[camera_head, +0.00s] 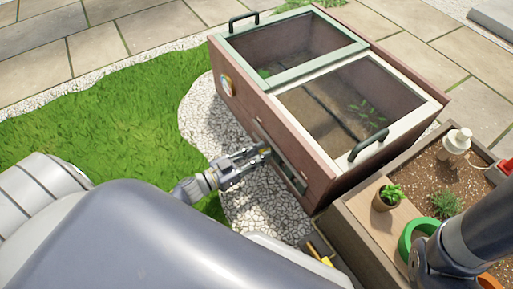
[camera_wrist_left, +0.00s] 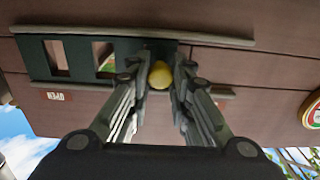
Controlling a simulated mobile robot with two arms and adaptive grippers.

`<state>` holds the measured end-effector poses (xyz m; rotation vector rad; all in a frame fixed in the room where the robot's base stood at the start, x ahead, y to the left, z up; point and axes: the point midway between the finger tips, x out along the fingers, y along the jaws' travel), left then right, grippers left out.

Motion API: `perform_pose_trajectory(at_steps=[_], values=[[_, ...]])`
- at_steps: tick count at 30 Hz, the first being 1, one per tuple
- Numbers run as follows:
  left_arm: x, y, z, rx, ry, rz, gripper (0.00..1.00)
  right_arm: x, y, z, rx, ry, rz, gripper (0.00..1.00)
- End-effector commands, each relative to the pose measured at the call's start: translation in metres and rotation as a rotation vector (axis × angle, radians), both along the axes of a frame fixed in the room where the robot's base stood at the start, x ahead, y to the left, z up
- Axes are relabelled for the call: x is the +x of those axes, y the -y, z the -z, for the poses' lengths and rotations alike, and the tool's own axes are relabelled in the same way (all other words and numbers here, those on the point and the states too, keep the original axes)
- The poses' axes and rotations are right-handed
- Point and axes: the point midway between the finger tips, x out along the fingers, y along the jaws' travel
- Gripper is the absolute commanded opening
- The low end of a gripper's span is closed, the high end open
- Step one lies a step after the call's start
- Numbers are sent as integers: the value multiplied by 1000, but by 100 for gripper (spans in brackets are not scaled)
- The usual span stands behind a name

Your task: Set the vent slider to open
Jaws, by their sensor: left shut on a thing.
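The vent slider is a dark green plate (camera_wrist_left: 40,58) in rails on the brown wooden side wall of the cold frame. A round yellow knob (camera_wrist_left: 160,75) sits on it. My left gripper (camera_wrist_left: 160,82) is shut on this knob, one finger on each side. In the head view, my left gripper (camera_head: 264,151) reaches the front wall of the cold frame (camera_head: 312,194). Two window-like slots show left of the knob in the wrist view, partly light. A small upside-down OPEN label (camera_wrist_left: 56,96) lies left of the knob. My right gripper is out of view.
A round dial (camera_head: 227,86) is on the cold frame's wall. Two glazed lids with dark handles (camera_head: 368,146) cover its top. A wooden planter (camera_head: 350,234) with a potted plant (camera_head: 387,197) stands at the right. Gravel (camera_head: 250,190) and grass (camera_head: 120,125) lie in front.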

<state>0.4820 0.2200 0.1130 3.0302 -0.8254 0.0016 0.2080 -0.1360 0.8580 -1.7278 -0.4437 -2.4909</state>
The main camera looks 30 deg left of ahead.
Motion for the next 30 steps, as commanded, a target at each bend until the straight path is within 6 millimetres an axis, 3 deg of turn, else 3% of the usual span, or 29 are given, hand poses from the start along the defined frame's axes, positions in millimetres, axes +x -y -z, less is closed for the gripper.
perform_pose_trajectory(at_steps=[9, 10, 12, 23, 30], values=[[-4, 5, 1, 1, -1, 5, 0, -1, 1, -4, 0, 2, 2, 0], [-4, 5, 1, 0, -1, 6, 26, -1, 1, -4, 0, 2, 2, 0], [-4, 5, 1, 0, -1, 6, 41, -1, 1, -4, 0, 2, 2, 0], [-4, 2, 1, 2, -1, 1, 41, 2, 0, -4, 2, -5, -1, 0], [-36, -16, 2, 4, -6, 1, 41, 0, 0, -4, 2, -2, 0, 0]])
